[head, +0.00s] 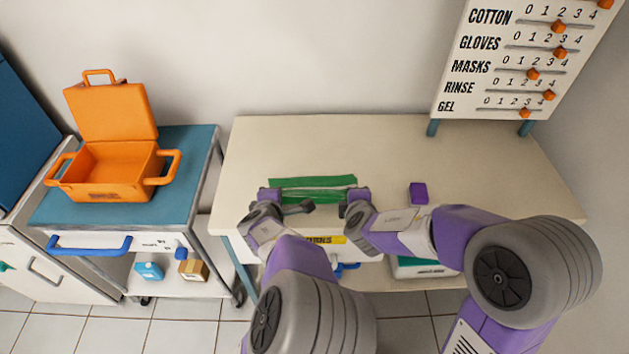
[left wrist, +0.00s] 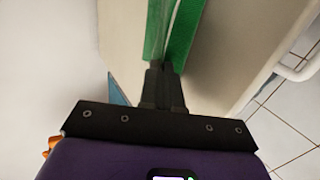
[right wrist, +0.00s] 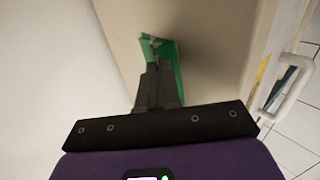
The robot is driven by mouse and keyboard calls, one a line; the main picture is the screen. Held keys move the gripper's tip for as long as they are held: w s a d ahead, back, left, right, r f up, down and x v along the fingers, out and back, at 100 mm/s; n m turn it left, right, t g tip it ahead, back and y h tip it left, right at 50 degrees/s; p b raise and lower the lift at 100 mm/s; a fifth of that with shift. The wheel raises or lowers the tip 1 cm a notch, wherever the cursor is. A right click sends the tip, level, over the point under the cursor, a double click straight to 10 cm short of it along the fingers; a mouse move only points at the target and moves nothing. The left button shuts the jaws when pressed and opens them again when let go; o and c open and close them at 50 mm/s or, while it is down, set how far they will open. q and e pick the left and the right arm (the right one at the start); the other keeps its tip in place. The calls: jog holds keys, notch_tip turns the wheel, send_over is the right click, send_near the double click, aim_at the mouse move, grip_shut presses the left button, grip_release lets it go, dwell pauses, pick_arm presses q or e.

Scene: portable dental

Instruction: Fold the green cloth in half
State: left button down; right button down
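The green cloth (head: 313,183) lies near the front edge of the cream table as a narrow strip, with a pale line along it that looks like a gap or fold between two green layers. My left gripper (head: 283,195) is at its left end; in the left wrist view the fingers (left wrist: 164,67) are closed together on the cloth's end (left wrist: 180,45). My right gripper (head: 346,195) is at the right end; in the right wrist view its fingers (right wrist: 158,65) are closed on the cloth (right wrist: 177,70), which bunches around the tips. The fingertips partly hide the gripped edges.
A small purple block (head: 418,193) sits on the table (head: 480,160) right of the cloth. The table behind the cloth is clear. A counter board (head: 520,55) stands at the back right. An open orange case (head: 110,170) rests on a teal-topped cart (head: 190,190) at left.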

pick_arm(q)
jog(key=c, duration=1)
grip_release()
pick_arm(e)
jog(key=c, duration=1)
grip_release()
pick_arm(q)
jog(key=shift+s+d+r, duration=0.1)
jog(key=shift+s+r, duration=0.05)
jog(key=shift+r, duration=0.35)
pick_arm(e)
jog(key=shift+s+r, duration=0.15)
jog(key=shift+r, duration=0.35)
pick_arm(q)
jog(key=s+r, duration=0.5)
jog(key=r, duration=0.3)
jog(key=shift+s, duration=0.4)
pick_arm(e)
jog(key=s+r, duration=0.5)
jog(key=r, duration=0.3)
jog(key=shift+s, duration=0.4)
pick_arm(q)
jog(key=shift+f, duration=0.1)
pick_arm(e)
jog(key=shift+f, duration=0.1)
